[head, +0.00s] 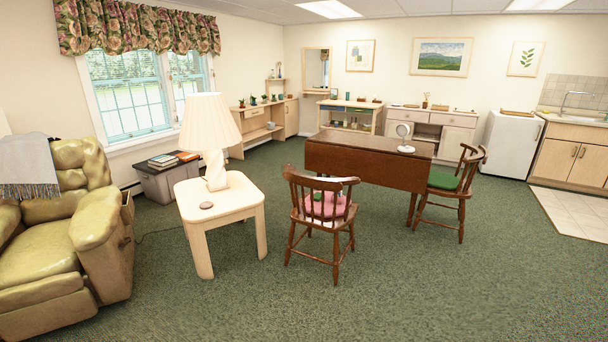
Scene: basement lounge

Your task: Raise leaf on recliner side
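A dark brown drop-leaf table (418,149) stands in the middle of the room in the head view. The leaf on its near side (355,165), facing the recliner and me, hangs down steeply. The narrow fixed top shows above and behind it. The olive-green recliner (50,245) is at the far left, with a grey throw over its back. A wooden chair with a pink cushion (322,208) stands close in front of the leaf and hides part of it. Any support under the leaf is hidden. Neither of my grippers is in view.
A small white fan (404,136) stands on the tabletop. A chair with a green cushion (448,181) is at the table's right end. A pale side table (235,197) with a lamp (210,125) stands between recliner and table. Green carpet in the foreground is clear.

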